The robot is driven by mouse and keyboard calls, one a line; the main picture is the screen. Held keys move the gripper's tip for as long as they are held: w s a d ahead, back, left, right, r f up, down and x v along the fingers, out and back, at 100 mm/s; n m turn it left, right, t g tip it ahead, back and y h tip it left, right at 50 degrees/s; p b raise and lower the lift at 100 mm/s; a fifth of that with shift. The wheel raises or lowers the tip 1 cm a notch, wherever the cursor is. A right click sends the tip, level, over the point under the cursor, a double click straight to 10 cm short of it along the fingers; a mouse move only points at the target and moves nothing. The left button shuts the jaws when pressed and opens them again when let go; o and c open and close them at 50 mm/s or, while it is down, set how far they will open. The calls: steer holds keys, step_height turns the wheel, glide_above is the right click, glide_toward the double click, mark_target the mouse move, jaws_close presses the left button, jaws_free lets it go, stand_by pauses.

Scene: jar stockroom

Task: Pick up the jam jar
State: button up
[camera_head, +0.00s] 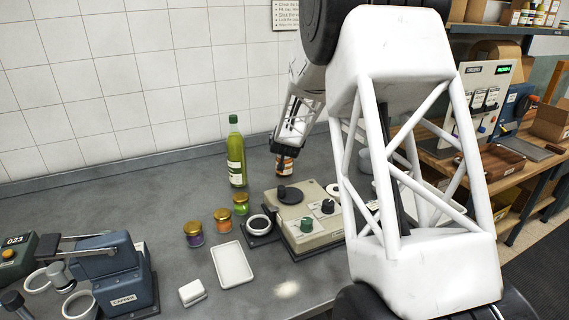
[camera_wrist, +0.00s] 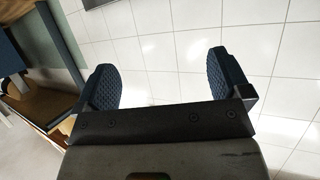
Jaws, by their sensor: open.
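A taller orange-brown jar (camera_head: 285,166) with a pale label stands further back, directly below or behind my gripper (camera_head: 287,148). I cannot tell which is the jam jar. My gripper is partly hidden behind my own arm in the head view. In the wrist view its two blue ridged fingers (camera_wrist: 163,75) are spread apart, with only tiled wall between them. No jar shows there.
A green bottle (camera_head: 236,155) stands left of the orange-brown jar. A beige knobbed device (camera_head: 305,222) and a white tray (camera_head: 232,264) are in front. A blue machine (camera_head: 120,275) is at the left. The back-left counter is clear. Shelves and a wooden bench (camera_head: 490,165) are at right.

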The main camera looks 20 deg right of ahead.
steer(key=shift+f, duration=2.7)
steer(key=shift+f, duration=0.15)
steer(key=shift+f+x, duration=0.2)
steer(key=shift+x, duration=1.1)
steer(key=shift+f+x, duration=0.2)
steer(key=shift+x, duration=1.15)
steer(key=shift+s, duration=0.2)
steer(key=shift+c, duration=0.3)
steer(key=c, duration=1.4)
steer(key=shift+r, duration=0.1)
steer(key=shift+r, duration=5)
